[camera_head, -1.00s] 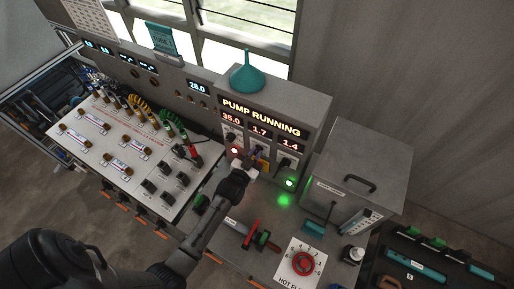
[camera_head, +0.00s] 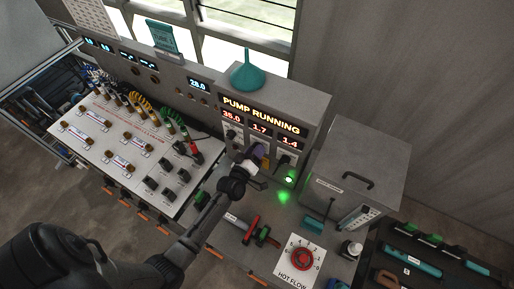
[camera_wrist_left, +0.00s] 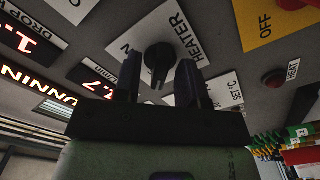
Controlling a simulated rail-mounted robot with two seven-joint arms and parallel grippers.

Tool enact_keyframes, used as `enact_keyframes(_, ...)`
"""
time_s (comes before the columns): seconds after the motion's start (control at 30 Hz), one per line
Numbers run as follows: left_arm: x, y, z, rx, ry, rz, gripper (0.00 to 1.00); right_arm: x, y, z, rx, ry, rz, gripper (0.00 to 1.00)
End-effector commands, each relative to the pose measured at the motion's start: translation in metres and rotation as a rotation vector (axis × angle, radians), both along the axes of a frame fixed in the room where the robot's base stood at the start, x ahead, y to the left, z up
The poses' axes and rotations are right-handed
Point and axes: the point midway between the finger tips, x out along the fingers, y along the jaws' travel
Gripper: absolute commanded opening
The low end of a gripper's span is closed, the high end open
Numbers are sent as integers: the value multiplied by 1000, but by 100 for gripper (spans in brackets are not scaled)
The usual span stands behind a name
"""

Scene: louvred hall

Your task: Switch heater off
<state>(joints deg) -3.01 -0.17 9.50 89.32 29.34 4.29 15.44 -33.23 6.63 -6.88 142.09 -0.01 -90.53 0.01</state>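The heater switch, a black knob (camera_wrist_left: 158,60) on a white plate (camera_wrist_left: 188,30) marked HEATER, shows in the left wrist view. My left gripper (camera_wrist_left: 160,72) is open, with its dark fingers apart on either side of the knob in that picture. I cannot tell whether they touch it. In the head view the left gripper (camera_head: 254,165) is at the front of the grey control box (camera_head: 277,100), below its lit displays, and hides part of the controls. The box's display (camera_head: 261,116) reads PUMP RUNNING. My right gripper is not in view.
A teal funnel (camera_head: 247,72) stands on the box. A green lamp (camera_head: 289,180) glows right of the gripper. A grey lidded tank (camera_head: 352,168) stands to the right, and a red valve wheel (camera_head: 302,258) is in front. A red button (camera_wrist_left: 300,80) is near the gripper.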

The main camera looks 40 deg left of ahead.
Motion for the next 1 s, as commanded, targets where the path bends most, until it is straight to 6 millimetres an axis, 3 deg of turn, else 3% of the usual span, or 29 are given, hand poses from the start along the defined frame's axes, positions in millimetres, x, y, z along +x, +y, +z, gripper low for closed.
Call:
enact_keyframes(0.43,-4,-1,0,2,2,0,44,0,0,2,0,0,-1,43)
enact_keyframes(0.8,-34,-7,1,1,3,-1,44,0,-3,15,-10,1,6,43)
enact_keyframes(1.0,-40,-8,0,1,1,-1,44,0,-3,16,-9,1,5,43)
